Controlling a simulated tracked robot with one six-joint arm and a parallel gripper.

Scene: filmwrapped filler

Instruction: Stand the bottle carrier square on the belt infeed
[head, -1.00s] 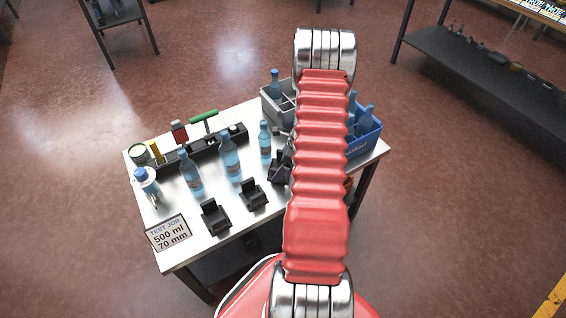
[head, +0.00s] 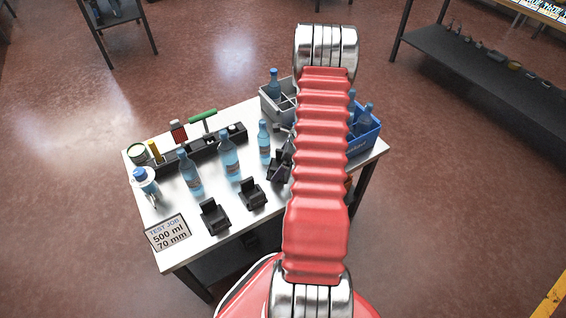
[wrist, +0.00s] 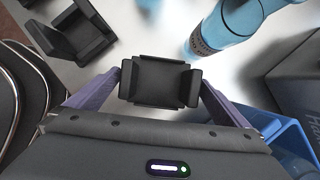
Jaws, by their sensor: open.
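Small black cradle-like pieces stand on the steel table. I take them for bottle carriers, though the crates also hold bottles. One carrier (wrist: 157,82) lies between the fingers of my gripper (wrist: 160,92) in the wrist view, with another carrier (wrist: 82,32) to its upper left. My gripper is open around that piece; I cannot tell whether a finger touches it. In the head view my red arm partly covers the gripper. Two carriers, the left one (head: 214,217) and the right one (head: 252,194), stand clear near the front edge. I cannot identify a belt infeed.
Blue bottles (head: 228,155) stand behind the carriers; one bottle (wrist: 232,25) is close beyond my gripper. A grey crate (head: 271,108) and a blue crate (head: 362,145) with bottles stand at right. A black rail (head: 207,149) with tools runs along the back. A sign (head: 167,233) is front left.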

